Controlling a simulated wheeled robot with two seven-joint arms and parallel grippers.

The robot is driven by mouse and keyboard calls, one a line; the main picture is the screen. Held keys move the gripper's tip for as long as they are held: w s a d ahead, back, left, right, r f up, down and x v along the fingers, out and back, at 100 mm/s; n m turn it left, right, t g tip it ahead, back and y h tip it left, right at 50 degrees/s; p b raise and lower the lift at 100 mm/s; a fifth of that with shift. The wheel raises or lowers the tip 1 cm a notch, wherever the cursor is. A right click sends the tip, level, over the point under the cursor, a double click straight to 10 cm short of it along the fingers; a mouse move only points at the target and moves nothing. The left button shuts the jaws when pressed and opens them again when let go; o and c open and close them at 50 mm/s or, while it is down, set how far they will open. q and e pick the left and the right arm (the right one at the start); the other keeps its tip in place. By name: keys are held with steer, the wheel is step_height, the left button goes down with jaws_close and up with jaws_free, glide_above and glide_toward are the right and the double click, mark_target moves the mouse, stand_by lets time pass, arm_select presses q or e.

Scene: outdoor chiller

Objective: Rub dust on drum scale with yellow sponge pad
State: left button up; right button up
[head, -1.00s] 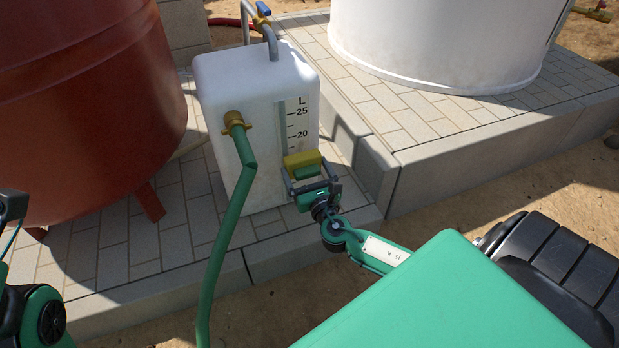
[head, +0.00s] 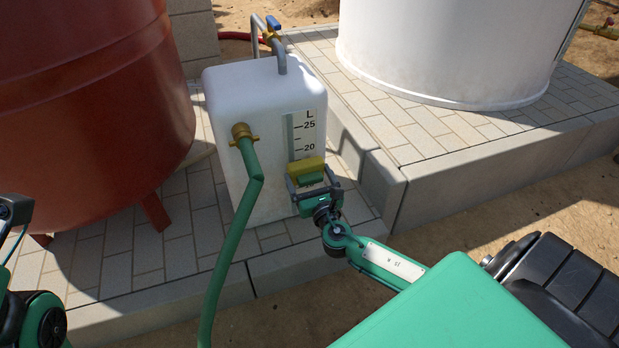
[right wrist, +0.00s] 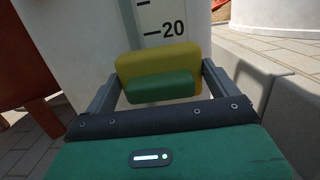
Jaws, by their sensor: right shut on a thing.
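The white drum (head: 228,100) stands upright on the paved plinth in the head view. Its scale (head: 302,135) is a pale strip with marks and the numbers 25 and 20; the 20 mark also shows in the right wrist view (right wrist: 160,30). The yellow sponge pad (head: 306,168), with a green grip block, is held between the fingers of my right gripper (head: 313,181). In the right wrist view the pad (right wrist: 155,62) lies over the scale just below 20 and hides the lower part. I cannot tell whether it touches. My left gripper is not clearly shown.
A green hose (head: 237,235) runs from a brass fitting on the drum to the ground. A red tank (head: 90,90) stands left, a white tank (head: 450,50) behind right on a raised paved step (head: 480,165). A pipe with a blue valve (head: 273,23) tops the drum.

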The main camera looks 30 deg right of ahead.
mark_target(322, 172)
steer(key=shift+x, duration=1.1)
steer(key=shift+d+f, duration=0.1)
steer(key=shift+f, duration=0.05)
steer(key=shift+s+d, duration=0.3)
steer(key=shift+d, duration=0.6)
steer(key=shift+s+d, duration=0.25)
steer(key=shift+d, duration=0.65)
steer(key=shift+w, duration=0.15)
steer(key=shift+w+a+r+p, duration=0.1)
steer(key=shift+w+a+p, duration=0.2)
steer(key=shift+a, duration=0.55)
steer(key=shift+w+a+r+p, duration=0.1)
steer(key=shift+w+a+p, duration=0.15)
steer(key=shift+a, duration=0.55)
steer(key=shift+w+a, duration=0.1)
steer(key=shift+a, duration=0.25)
steer(key=shift+c, duration=0.3)
